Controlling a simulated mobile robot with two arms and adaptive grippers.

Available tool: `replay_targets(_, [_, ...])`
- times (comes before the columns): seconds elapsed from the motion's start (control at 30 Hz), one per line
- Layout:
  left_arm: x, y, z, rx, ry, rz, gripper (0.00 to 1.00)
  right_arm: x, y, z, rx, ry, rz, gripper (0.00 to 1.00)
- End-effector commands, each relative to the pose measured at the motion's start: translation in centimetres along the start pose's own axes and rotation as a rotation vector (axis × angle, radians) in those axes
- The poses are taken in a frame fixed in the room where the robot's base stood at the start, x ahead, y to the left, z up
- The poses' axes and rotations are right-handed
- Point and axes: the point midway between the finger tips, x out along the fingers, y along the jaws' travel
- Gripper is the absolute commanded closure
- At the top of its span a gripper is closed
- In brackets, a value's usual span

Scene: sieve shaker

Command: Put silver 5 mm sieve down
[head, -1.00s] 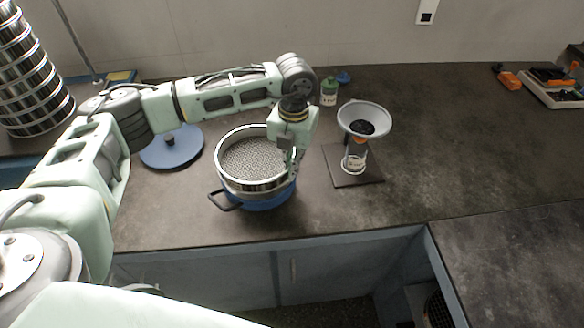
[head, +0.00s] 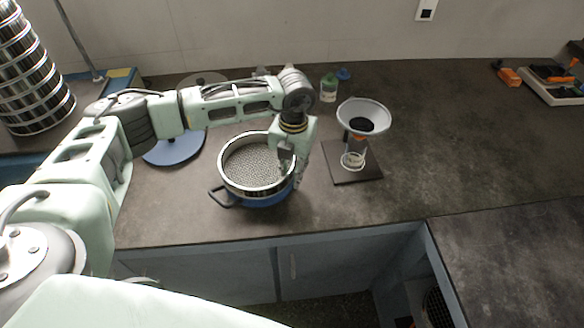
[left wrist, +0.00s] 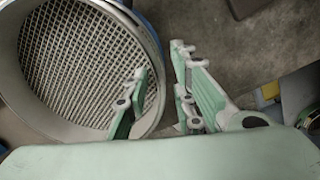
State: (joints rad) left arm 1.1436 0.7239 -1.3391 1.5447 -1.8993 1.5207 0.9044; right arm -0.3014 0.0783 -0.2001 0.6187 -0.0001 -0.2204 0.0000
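The silver sieve (head: 231,181), with a round metal rim and a perforated mesh floor, sits level on the blue round pan (head: 262,201) on the counter. In the left wrist view the sieve's mesh (left wrist: 75,60) fills the upper left. My left gripper (head: 291,172) is at the sieve's right rim. In the left wrist view, my left gripper (left wrist: 163,62) is open, with one finger over the inside of the rim and the other outside, and a gap beside the rim. My right gripper is not in view.
A funnel stand (head: 362,115) on a dark square board (head: 345,176) is close right of my gripper. A blue disc (head: 175,150) lies to the left, and a sieve stack (head: 35,95) stands at far left.

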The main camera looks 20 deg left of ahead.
Motion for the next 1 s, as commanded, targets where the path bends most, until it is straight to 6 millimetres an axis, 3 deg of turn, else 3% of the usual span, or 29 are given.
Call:
replay_targets(0.27, [-0.7,0.0,0.1,0.000,-0.002,-0.001,0.77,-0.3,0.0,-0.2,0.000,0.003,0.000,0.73])
replay_targets(0.73, [-9.8,-0.1,0.1,0.001,-0.005,-0.001,0.77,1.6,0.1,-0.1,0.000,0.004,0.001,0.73])
replay_targets(1.0, [-12.2,0.0,0.0,0.000,0.000,0.000,0.77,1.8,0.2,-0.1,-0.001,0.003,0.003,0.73])
